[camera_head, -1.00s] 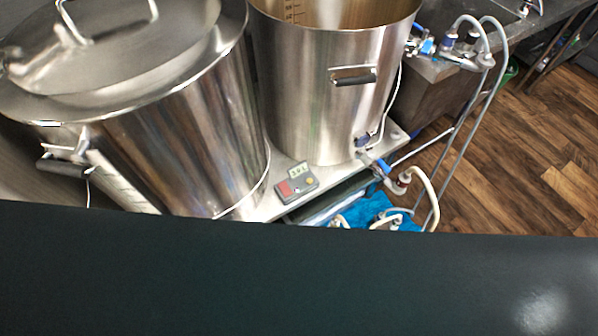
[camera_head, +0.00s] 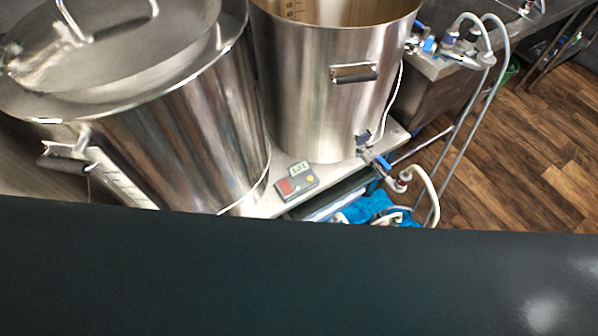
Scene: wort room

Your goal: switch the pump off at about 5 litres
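A small dark control box (camera_head: 297,182) with a lit display (camera_head: 299,168), a red part (camera_head: 285,187) and a yellow button (camera_head: 310,178) lies on the metal bench between two steel kettles. Its digits are too small to read surely. The open kettle (camera_head: 325,105) has a litre scale (camera_head: 292,10) inside its rim; its liquid level is not clear. A valve with a blue handle (camera_head: 380,163) and a pale hose (camera_head: 428,185) sits at its base. The pump cannot be made out. Neither gripper is in view.
A large lidded kettle (camera_head: 190,125) stands at the left. Hoses and fittings (camera_head: 470,40) hang over the bench at the right. A blue cloth (camera_head: 365,207) lies below. Wooden floor (camera_head: 540,150) is clear at the right. A dark surface covers the lower picture.

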